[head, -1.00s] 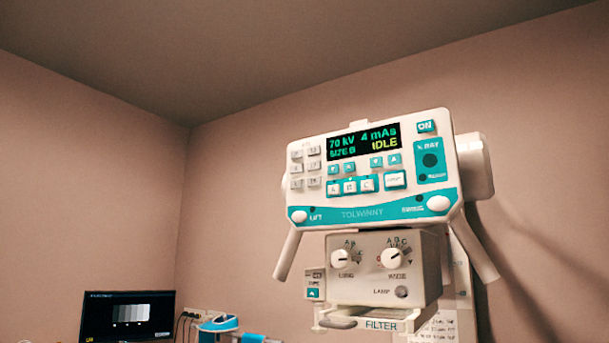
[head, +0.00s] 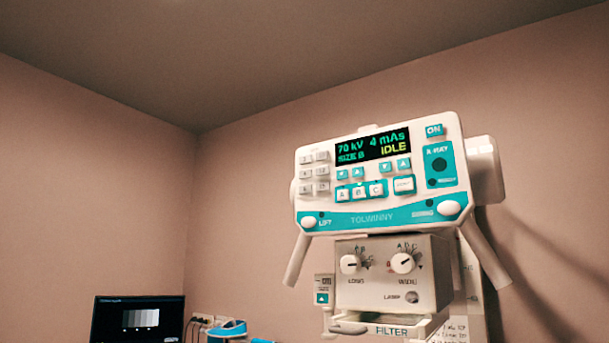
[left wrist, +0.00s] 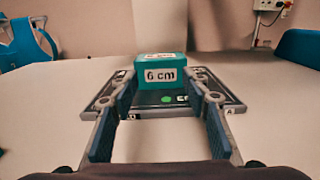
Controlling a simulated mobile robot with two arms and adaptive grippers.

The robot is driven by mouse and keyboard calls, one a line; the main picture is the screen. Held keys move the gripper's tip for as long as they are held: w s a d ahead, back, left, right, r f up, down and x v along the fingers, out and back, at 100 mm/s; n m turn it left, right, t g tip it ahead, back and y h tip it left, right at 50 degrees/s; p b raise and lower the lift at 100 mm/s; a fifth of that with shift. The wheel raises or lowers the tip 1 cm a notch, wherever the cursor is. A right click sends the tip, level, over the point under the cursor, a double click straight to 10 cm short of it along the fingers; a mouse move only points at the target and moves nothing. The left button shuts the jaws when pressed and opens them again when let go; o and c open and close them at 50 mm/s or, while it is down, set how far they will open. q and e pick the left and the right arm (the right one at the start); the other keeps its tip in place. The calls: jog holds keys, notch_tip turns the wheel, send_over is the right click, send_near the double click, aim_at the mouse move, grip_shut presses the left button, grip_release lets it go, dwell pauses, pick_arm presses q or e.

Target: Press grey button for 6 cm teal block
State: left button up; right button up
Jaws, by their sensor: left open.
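The white and teal control console (head: 380,174) faces me in the head view. Its display (head: 373,146) reads 70 kV, 4 mAs, SIZE B, IDLE. Small grey-white buttons (head: 314,173) fill its left side, their labels too small to read. Buttons A, B and C (head: 359,191) sit below the display. A grey lamp button (head: 412,297) is on the lower box. In the left wrist view, a teal block (left wrist: 161,73) marked 6 cm stands on or just behind a dark flat panel (left wrist: 165,103). My left gripper (left wrist: 160,88) is open, fingers pointing toward the block. My right gripper is not in view.
The lower box (head: 385,275) has two knobs and a filter tray (head: 390,330) under it. A monitor (head: 137,318) is at the lower left. The pale tabletop (left wrist: 60,120) around my left gripper is mostly clear. A blue chair-like shape (left wrist: 300,50) is at the right.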

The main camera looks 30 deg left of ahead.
pick_arm(q)
grip_shut()
dwell(1.3)
